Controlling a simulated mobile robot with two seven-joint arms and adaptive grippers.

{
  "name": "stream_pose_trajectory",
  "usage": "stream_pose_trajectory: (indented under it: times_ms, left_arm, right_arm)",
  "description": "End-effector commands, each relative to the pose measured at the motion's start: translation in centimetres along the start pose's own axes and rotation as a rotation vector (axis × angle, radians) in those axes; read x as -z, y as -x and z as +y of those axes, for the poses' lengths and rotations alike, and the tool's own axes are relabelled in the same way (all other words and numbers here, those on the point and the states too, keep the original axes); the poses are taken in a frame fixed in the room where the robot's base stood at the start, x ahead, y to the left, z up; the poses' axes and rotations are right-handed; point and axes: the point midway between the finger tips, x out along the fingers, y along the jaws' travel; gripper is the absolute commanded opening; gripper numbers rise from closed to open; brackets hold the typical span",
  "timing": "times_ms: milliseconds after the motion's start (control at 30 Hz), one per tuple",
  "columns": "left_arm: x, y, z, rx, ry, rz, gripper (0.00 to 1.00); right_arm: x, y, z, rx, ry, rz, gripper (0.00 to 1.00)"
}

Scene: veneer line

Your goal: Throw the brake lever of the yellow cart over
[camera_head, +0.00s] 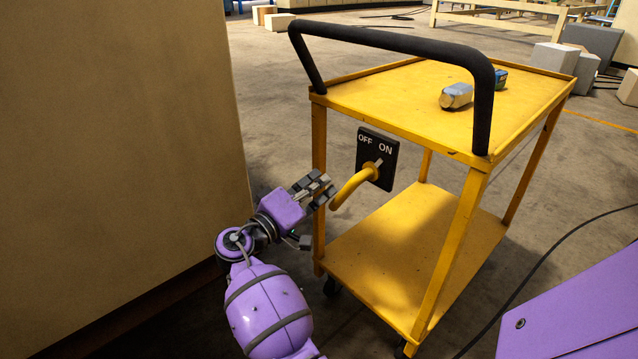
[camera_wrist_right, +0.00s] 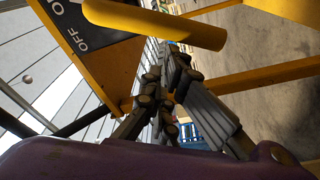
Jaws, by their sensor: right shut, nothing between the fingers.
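The yellow cart (camera_head: 397,262) stands in the middle of the head view, with a black push handle (camera_head: 400,42). A black plate (camera_head: 364,146) marked OFF and ON hangs below its top shelf. The yellow brake lever (camera_head: 351,187) runs from the plate down to the left; the small pale pointer at its pivot tilts up toward ON. My right gripper (camera_head: 325,187) is shut and empty, just left of the lever's lower end. In the wrist view the lever (camera_wrist_right: 155,22) crosses just beyond the shut fingertips (camera_wrist_right: 170,62); I cannot tell whether they touch. My left gripper is not in view.
A large tan panel (camera_head: 115,130) stands close on the left of my right arm. A small silver-and-tan cylinder (camera_head: 456,96) lies on the cart's top shelf. Grey blocks (camera_head: 590,45) stand at the back right. A dark cable (camera_head: 545,262) crosses the floor at right.

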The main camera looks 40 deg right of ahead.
Motion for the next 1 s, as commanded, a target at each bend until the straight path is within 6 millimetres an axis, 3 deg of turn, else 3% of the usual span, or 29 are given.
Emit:
stream_pose_trajectory:
  times_ms: [667,1000]
  left_arm:
    - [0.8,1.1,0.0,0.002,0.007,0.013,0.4]
    - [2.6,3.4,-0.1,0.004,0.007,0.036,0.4]
  right_arm:
    - [-0.9,0.1,-0.4,0.016,0.115,-0.001,0.0]
    - [-2.6,0.3,-0.8,0.045,0.323,-0.002,0.0]
